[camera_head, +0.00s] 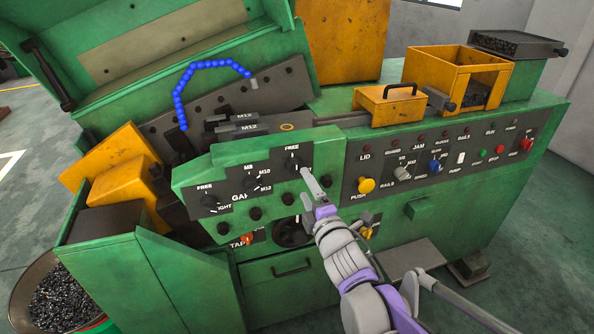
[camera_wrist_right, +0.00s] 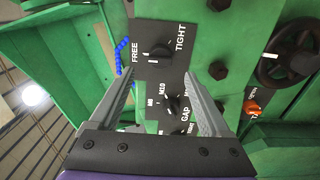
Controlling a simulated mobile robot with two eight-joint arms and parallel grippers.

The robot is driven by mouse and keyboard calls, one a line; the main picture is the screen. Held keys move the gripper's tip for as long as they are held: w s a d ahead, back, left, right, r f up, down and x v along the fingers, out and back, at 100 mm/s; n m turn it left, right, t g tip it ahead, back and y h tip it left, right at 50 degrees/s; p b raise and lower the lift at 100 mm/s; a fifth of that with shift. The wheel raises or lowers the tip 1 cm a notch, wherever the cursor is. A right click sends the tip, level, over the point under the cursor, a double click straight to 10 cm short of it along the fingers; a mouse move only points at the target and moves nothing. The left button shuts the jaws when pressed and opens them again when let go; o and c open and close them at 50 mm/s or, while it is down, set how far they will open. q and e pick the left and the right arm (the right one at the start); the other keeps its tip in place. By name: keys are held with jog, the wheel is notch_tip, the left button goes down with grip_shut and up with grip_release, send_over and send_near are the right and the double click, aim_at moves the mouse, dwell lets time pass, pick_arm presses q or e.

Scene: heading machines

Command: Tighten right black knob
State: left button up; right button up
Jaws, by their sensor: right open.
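The right black knob (camera_head: 293,166) sits on the dark panel of the green machine, below a FREE label. In the right wrist view the same knob (camera_wrist_right: 158,51) lies between the FREE and TIGHT labels, just beyond the fingertips. Its exact pointer direction is hard to tell. My right gripper (camera_head: 307,173) is in front of the panel, close to the knob's lower right in the head view. In the wrist view its two fingers (camera_wrist_right: 158,80) are spread apart with nothing between them, and they do not enclose the knob. My left gripper is not in view.
The middle GAP knob (camera_head: 251,182) and a left FREE knob (camera_head: 210,202) share the panel. Below are black bolts, a black handwheel (camera_head: 290,233) and an orange knob (camera_head: 247,239). A yellow push button (camera_head: 366,185) stands to the right. A blue segmented hose (camera_head: 180,96) arches behind.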

aim_at(296, 171)
jog(key=x, duration=0.8)
jog(key=shift+w+a+p, duration=0.1)
jog(key=shift+w+p, duration=0.05)
jog(key=shift+p, duration=0.25)
grip_shut()
